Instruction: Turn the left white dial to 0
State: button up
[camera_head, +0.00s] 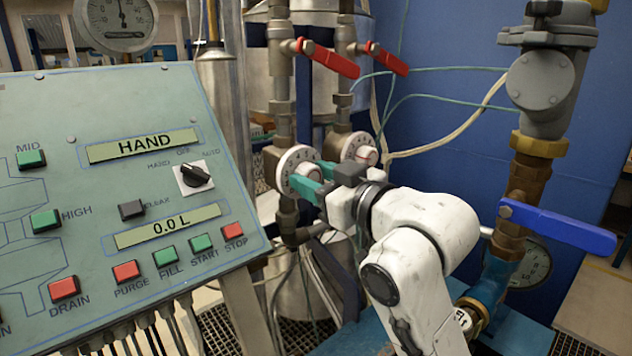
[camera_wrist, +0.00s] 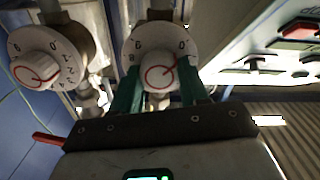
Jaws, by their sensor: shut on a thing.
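The left white dial (camera_head: 296,160) is a round numbered dial on a vertical pipe, just right of the sloped panel. My gripper (camera_head: 308,178) reaches it from the lower right. In the wrist view the same dial (camera_wrist: 147,42) is at the centre, and its knob (camera_wrist: 158,73), with a red mark, sits between my two green fingers (camera_wrist: 157,88). The gripper is shut on this knob. A 0 shows at the dial's upper right in the wrist view; the exact setting is too small to tell. The fingers hide part of the dial's lower face.
The right white dial (camera_head: 359,149) is close beside, on the neighbouring pipe; it also shows in the wrist view (camera_wrist: 38,68). Two red levers (camera_head: 333,60) (camera_head: 388,57) are above. The button panel (camera_head: 110,190) stands left. A blue lever (camera_head: 560,228) sticks out at right.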

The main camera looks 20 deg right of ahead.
dwell(0.4)
jog(key=o, duration=1.1)
jog(key=shift+c, duration=0.2)
jog(key=p+v, duration=0.2)
jog(key=v, duration=0.8)
jog(key=shift+s, duration=0.4)
jog(key=shift+d, duration=0.1)
